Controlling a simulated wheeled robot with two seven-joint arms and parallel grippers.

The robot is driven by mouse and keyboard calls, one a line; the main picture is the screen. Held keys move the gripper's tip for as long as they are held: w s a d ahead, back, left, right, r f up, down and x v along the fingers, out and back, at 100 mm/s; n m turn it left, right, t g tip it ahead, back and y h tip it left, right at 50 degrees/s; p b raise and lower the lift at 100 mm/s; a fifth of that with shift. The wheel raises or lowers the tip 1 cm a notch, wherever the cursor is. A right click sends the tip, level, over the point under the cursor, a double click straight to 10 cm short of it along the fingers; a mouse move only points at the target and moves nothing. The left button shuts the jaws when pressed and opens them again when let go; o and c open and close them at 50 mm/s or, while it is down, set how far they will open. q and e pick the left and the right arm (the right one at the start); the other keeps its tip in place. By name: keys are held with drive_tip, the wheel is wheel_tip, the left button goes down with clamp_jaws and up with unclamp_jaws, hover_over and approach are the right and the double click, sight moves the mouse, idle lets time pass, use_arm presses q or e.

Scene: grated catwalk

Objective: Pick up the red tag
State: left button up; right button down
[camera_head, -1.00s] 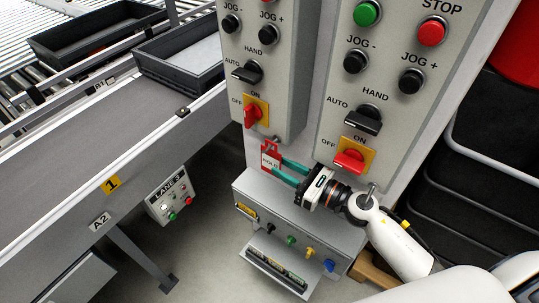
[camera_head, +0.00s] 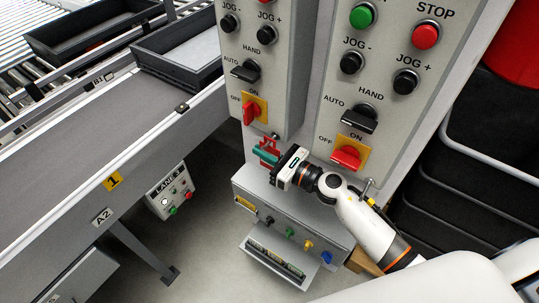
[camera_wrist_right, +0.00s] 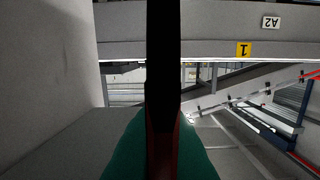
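The red tag (camera_head: 271,142) is upright at the lower end of the left control panel, just above the grey box, in the head view. Most of it is hidden by my right gripper (camera_head: 266,154), whose teal fingertips lie across it from the right. In the right wrist view the tag (camera_wrist_right: 162,150) stands edge-on, dark above and red below, between the two green fingers (camera_wrist_right: 162,160). The fingers look pressed against both its faces. Whether the tag still touches its support is hidden. My left gripper is not in view.
The left panel has a red switch (camera_head: 250,111), close above the tag; the right panel has another (camera_head: 346,157). Below is a grey box (camera_head: 298,228) with coloured knobs. A conveyor (camera_head: 100,150) with black trays runs along the left. Floor between conveyor and box is clear.

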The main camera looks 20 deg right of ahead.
drive_tip(key=shift+r, duration=0.1)
idle(0.3)
drive_tip(key=shift+r, duration=0.3)
drive_tip(key=s+a+p, duration=0.3)
drive_tip(key=s+a, duration=0.8)
drive_tip(key=a, duration=0.3)
drive_tip(key=shift+s+a+f, duration=0.1)
